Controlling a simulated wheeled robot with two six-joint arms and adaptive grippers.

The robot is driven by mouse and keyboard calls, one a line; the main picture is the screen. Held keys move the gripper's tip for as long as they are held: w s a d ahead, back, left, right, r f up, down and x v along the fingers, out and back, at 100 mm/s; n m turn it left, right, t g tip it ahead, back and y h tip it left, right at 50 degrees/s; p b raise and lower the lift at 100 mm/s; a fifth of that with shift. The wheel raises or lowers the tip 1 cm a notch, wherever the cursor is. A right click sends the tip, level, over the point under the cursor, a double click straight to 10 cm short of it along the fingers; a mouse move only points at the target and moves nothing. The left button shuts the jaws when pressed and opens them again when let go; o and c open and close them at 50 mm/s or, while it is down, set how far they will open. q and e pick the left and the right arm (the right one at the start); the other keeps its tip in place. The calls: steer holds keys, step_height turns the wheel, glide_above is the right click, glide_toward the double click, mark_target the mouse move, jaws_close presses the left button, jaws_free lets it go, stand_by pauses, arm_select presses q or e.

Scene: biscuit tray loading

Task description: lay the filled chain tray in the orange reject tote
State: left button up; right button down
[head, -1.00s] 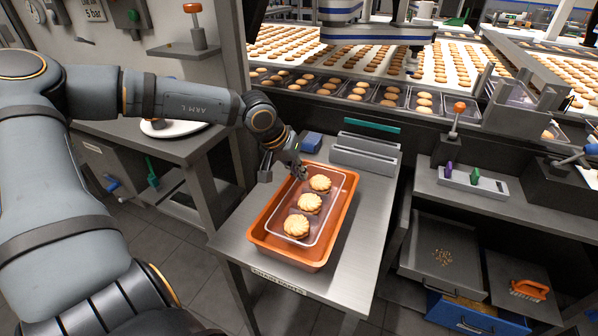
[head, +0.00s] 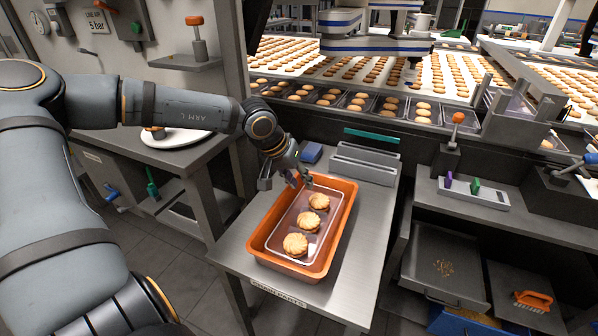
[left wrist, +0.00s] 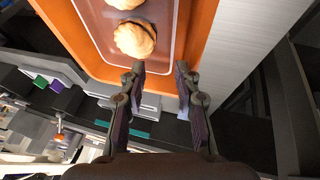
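The chain tray (head: 329,208), clear and shallow with three round biscuits in a row, lies inside the orange reject tote (head: 257,240). The tote stands on a steel side table. In the left wrist view the tray (left wrist: 88,22) shows two of its biscuits, and the tote's orange wall (left wrist: 203,30) surrounds it. My left gripper (head: 302,182) is at the far end of the tray, over the tote's far rim. In the left wrist view the gripper's fingers (left wrist: 160,69) are apart, with nothing held between them. My right gripper is not in view.
A grey slotted holder (head: 362,163) with a teal strip and a small blue block (head: 312,152) stand behind the tote. Bare steel tabletop (head: 350,255) lies to its right. Behind runs the biscuit conveyor (head: 350,65). An open drawer (head: 440,270) holds crumbs.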

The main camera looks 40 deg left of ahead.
arm_select(q)
step_height(320, 180, up, 9)
stand_by(0.6)
